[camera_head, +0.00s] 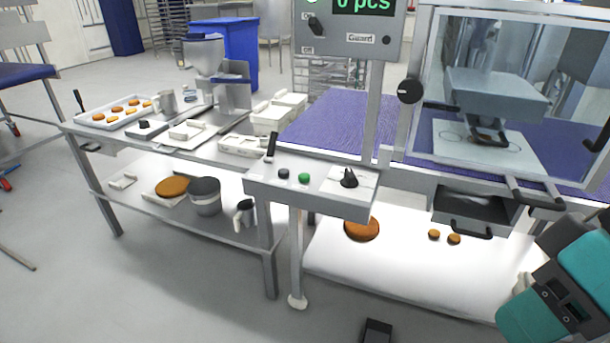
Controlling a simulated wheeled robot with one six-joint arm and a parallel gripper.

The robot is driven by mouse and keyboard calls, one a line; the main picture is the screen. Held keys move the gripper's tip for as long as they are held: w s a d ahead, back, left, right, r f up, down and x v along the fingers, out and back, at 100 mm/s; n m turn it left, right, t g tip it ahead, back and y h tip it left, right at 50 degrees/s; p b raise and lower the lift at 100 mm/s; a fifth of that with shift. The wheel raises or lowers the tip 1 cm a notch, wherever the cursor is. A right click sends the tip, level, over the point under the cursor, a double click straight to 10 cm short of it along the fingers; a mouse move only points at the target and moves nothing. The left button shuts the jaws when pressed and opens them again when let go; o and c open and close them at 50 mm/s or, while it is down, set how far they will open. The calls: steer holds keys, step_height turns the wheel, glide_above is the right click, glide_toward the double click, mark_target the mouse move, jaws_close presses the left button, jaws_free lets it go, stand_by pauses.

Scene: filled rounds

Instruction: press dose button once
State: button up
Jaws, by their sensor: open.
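A grey control panel (312,187) stands on a post in the middle. It carries a dark button (283,173), a green button (304,178), a black knob (348,178) on a white plate and an upright black lever (271,147). No readable label shows which button is the dose button. My gripper (562,290), teal and dark grey, is at the lower right edge, partly cut off. It is open, right of and well apart from the panel, touching no button.
A display box (347,42) above reads 0 pcs. A clear guard (515,90) fronts the machine at right, with an open drawer (475,208) below. A steel table (215,152) with trays and a scale stands left. Brown rounds (361,229) lie on the white lower surface.

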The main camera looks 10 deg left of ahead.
jaws_close()
stand_by(1.6)
